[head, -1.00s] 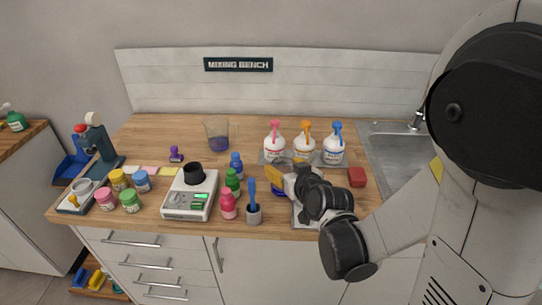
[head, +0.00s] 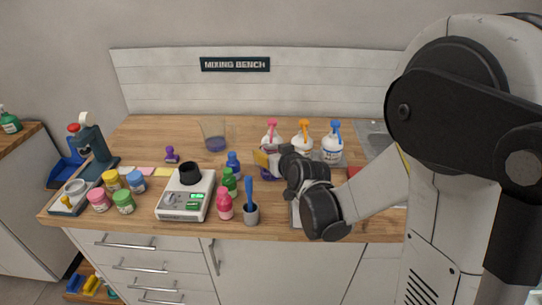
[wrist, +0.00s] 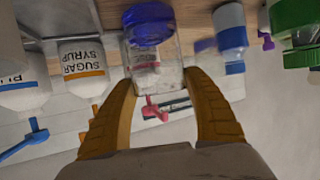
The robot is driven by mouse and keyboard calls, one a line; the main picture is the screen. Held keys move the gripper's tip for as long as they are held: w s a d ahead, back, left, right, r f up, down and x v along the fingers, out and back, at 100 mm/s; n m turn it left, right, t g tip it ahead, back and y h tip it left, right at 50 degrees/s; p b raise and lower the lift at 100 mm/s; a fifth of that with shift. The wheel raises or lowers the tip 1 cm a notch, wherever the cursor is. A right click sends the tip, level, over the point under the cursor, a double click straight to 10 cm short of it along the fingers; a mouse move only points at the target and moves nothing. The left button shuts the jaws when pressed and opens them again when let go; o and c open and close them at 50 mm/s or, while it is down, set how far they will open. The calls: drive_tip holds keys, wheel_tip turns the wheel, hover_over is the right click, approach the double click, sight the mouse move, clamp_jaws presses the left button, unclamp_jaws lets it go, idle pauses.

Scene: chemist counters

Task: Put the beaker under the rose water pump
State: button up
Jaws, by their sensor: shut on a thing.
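My gripper (wrist: 160,95) has yellow fingers shut on a small clear beaker (wrist: 150,62) with a blue-purple bottom. The wrist view is upside down. In the head view the beaker's purple bottom (head: 268,174) shows under my gripper (head: 264,160), just in front of the rose water pump bottle (head: 271,141). That bottle is white with a pink pump head. In the wrist view its pink nozzle (wrist: 152,108) shows behind and through the beaker. I cannot tell whether the beaker touches the counter.
An orange-pump sugar syrup bottle (head: 303,146) and a blue-pump bottle (head: 332,148) stand right of the rose water. A larger glass beaker (head: 214,136) stands back left. A blue bottle (head: 233,163) and a green bottle (head: 229,182) stand close left of my gripper.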

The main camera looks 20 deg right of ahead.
drive_tip(key=shift+f, duration=0.2)
drive_tip(key=shift+f, duration=0.15)
drive_tip(key=o, duration=1.3)
drive_tip(key=shift+c, duration=0.2)
drive_tip(key=shift+r, duration=0.25)
drive_tip(key=s+r+g+p, duration=0.2)
drive_tip(key=s+r+g, duration=0.1)
drive_tip(key=s, duration=1.2)
drive_tip(key=s+r+m+g+h+p, duration=0.1)
drive_tip(key=s+r+g+p, duration=0.1)
drive_tip(key=s, duration=1.3)
drive_tip(key=shift+r+g, duration=0.7)
drive_tip(key=shift+r, duration=0.15)
